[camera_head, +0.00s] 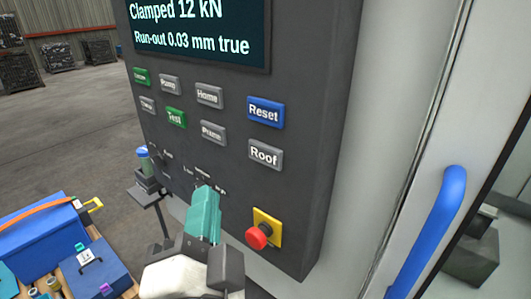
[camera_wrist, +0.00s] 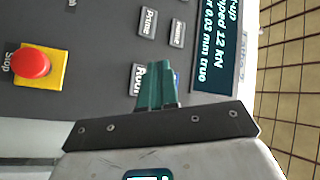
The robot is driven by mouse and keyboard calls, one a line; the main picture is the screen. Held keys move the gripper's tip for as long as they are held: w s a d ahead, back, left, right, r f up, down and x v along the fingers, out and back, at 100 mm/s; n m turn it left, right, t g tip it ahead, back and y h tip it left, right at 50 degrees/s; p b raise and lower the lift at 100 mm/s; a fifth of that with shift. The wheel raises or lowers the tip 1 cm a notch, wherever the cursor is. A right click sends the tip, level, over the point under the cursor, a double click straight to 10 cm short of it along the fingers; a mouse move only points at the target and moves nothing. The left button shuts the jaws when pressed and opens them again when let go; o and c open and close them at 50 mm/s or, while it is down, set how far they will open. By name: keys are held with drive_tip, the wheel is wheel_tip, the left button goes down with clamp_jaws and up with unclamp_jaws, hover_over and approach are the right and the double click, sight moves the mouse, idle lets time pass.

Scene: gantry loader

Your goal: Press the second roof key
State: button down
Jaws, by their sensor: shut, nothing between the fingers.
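A grey key labelled Roof (camera_head: 265,154) sits at the right end of the lower key row on a dark control panel (camera_head: 300,210); it is the only key I can read as Roof. In the wrist view the Roof key (camera_wrist: 137,76) is partly hidden behind my fingers. My gripper (camera_head: 208,190), with teal fingers, is shut and empty. In the head view it is below and left of the Roof key, in front of the panel. In the wrist view the fingertips (camera_wrist: 153,66) overlap the key's edge; I cannot tell whether they touch.
A blue Reset key (camera_head: 266,112) is above Roof; a grey Prime key (camera_head: 213,132) is left of it. A red stop button (camera_head: 258,236) on a yellow plate is below. The display (camera_head: 200,35) reads "Clamped 12 kN". A blue door handle (camera_head: 430,230) stands at the right.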

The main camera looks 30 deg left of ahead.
sight(265, 154)
drive_tip(key=shift+s+a+r, duration=0.2)
drive_tip(key=shift+s+r, duration=0.05)
drive_tip(key=shift+s, duration=0.05)
drive_tip(key=shift+w, duration=0.1)
drive_tip(key=w+p, duration=0.1)
drive_tip(key=w, duration=0.7)
drive_tip(key=shift+w+d, duration=0.35)
